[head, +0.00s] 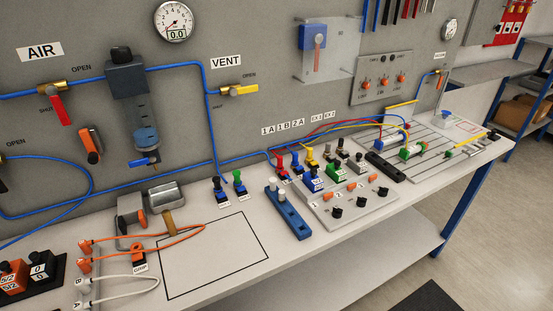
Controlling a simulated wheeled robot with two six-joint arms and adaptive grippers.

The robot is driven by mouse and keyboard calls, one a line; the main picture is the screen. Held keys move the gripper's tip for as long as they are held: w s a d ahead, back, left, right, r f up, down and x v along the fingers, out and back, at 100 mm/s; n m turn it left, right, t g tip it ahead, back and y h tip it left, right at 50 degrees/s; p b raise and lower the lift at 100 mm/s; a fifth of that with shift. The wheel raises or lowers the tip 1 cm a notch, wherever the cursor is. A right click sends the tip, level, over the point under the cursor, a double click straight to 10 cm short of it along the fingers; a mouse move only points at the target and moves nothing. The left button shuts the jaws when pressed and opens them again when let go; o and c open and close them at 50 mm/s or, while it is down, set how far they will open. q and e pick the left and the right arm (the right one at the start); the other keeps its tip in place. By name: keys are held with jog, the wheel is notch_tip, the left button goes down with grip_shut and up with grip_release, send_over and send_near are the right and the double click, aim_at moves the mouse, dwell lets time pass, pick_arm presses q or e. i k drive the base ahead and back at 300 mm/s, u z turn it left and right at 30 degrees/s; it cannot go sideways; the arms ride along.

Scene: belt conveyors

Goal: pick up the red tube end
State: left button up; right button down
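A red tube end (281,166) appears to be the small red piece standing at the left of a row of coloured pieces on the bench, in the head view. It is small, so I cannot tell its exact shape or whether it sits in a holder. A thin red tube (333,122) arcs from the row to the right, close to blue and yellow tubes. A blue tube end (295,164) and a yellow tube end (310,156) stand to its right. Neither of my grippers is in view.
A blue bar (287,213) lies in front of the row. A grey panel (350,208) with black knobs is at its right. Blue and green fittings (239,184) stand to the left. The black-outlined rectangle (190,290) is mostly bare; orange tubing (160,247) crosses its upper left.

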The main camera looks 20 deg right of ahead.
aim_at(279, 158)
jog(key=z, duration=0.75)
jog(key=k, duration=0.95)
jog(key=z, duration=1.7)
jog(key=i, duration=1.5)
jog(key=u, duration=0.8)
jog(key=i, duration=0.85)
jog(key=u, duration=1.45)
jog(key=i, duration=0.55)
jog(key=u, duration=0.4)
jog(key=k, duration=0.5)
jog(key=u, duration=0.05)
